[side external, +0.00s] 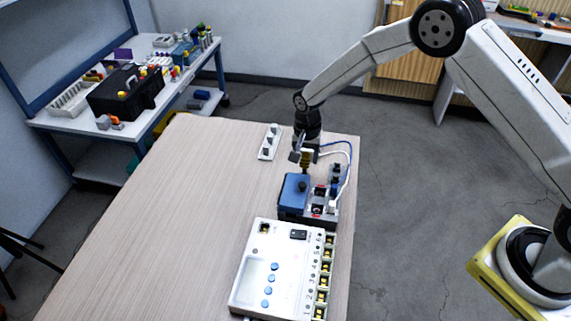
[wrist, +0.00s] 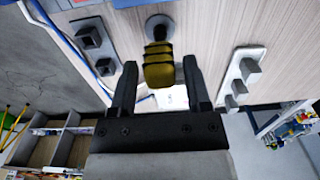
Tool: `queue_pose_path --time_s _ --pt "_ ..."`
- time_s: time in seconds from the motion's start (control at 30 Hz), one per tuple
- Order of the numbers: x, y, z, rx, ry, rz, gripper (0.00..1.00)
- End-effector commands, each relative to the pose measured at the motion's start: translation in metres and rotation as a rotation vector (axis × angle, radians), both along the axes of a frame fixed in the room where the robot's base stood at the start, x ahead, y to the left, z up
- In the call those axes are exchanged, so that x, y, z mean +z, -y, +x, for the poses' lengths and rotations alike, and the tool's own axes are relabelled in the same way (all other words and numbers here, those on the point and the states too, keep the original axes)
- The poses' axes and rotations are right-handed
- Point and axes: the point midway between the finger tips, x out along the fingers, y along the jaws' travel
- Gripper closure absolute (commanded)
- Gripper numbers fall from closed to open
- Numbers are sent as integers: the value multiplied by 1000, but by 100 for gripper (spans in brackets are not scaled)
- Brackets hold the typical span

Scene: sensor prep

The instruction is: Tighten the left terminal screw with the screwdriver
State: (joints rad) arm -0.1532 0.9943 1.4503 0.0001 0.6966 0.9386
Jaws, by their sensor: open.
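The screwdriver (side external: 307,158) has a yellow and black handle and stands roughly upright behind the blue box. In the wrist view its handle (wrist: 158,72) lies between the two fingers of my gripper (wrist: 160,63), with a gap visible on each side. My gripper (side external: 303,150) is open and pointing down at the screwdriver. A grey round piece (wrist: 158,22) shows at the far end of the handle. The screwdriver's tip is hidden. I cannot make out which piece is the left terminal screw.
A blue box (side external: 293,190) with a black knob stands beside a block of dark parts and blue and white cables (side external: 347,165). A white panel (side external: 256,285) with blue buttons lies nearer. A white strip (side external: 263,155) lies left of my gripper. The table's left side is clear.

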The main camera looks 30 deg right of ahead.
Motion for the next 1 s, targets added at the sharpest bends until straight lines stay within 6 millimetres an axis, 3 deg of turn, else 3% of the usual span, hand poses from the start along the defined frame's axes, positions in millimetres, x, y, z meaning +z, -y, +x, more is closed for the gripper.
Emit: queue_pose_path --time_s 0.67,0.8,0.87,1.0 --pt "-5 0 0 0 0 0 38" --pt "-5 0 0 0 0 0 83" --pt "-5 0 0 0 0 0 100" --pt "-4 0 0 0 0 0 100"
